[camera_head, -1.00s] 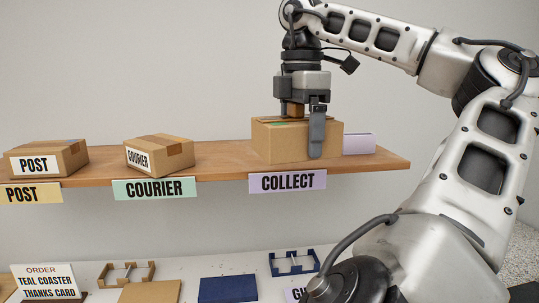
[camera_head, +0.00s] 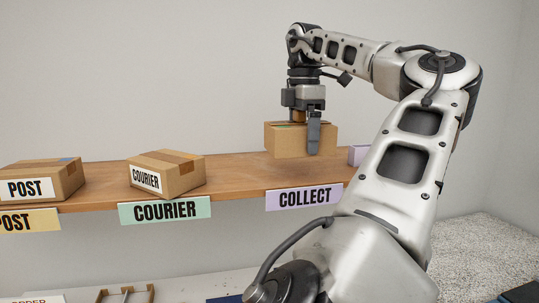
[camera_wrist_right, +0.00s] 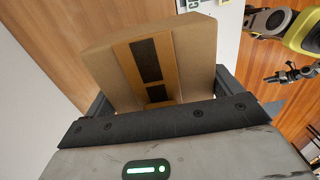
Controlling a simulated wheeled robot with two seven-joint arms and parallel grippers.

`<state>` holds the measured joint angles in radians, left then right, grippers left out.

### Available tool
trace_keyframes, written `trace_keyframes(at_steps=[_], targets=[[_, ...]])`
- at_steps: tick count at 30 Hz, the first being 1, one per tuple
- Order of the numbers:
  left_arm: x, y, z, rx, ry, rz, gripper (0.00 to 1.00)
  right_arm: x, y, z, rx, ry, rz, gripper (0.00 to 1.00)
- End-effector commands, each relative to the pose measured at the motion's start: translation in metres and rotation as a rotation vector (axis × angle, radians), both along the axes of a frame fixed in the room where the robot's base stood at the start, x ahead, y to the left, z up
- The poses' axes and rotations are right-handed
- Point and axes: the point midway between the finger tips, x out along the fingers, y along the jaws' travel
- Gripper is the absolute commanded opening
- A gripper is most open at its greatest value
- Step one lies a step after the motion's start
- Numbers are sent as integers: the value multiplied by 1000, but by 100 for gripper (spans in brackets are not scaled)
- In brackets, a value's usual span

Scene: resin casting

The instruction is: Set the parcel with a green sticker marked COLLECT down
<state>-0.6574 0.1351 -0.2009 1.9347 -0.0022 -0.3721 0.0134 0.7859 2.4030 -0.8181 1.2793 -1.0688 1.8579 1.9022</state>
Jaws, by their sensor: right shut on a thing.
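My right gripper (camera_head: 313,138) is shut on a brown cardboard parcel (camera_head: 285,142), with one finger down its front face. A bit of green shows on the parcel's top edge; no wording on it is readable. The parcel is level, over the right end of the wooden shelf (camera_head: 235,172), behind the lilac COLLECT label (camera_head: 304,197). A shadow lies beneath it; I cannot tell whether its underside touches the board. In the right wrist view the parcel (camera_wrist_right: 195,55) fills the jaws, with a dark strip along its tape. My left gripper is not in the head view.
A POST parcel (camera_head: 40,181) and a COURIER parcel (camera_head: 167,174) stand on the shelf to the left. A lilac block (camera_head: 357,155) is close to the right of the held parcel, partly behind my arm. Bare shelf lies between the COURIER parcel and the held one.

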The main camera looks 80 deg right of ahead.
Motion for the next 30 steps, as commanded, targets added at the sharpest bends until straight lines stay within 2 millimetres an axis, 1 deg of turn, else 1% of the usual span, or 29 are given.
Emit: trace_keyframes(at_steps=[1, 3, 8, 11, 13, 16, 21, 25, 28, 29, 30], targets=[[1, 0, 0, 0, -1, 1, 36, 0, -6, -7, 0, -4, -1, 59], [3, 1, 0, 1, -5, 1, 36, 0, -12, -14, -1, -3, -3, 59], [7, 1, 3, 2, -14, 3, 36, -1, -18, -21, -2, -3, -4, 59], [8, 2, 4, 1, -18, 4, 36, -2, -24, -29, 0, -2, -6, 59], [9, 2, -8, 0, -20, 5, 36, -4, -25, -46, -2, -4, -8, 59], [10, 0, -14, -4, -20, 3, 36, -6, -25, -60, -2, -2, -11, 59], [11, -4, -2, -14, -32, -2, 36, -7, -25, -59, -3, -1, -13, 59], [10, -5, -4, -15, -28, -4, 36, -7, -25, -59, -3, -1, -13, 59], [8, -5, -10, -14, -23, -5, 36, -7, -25, -63, -2, 0, -13, 59], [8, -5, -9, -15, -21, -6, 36, -7, -25, -62, -1, 1, -13, 96], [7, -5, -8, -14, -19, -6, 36, -7, -25, -62, -1, 0, -13, 100]])
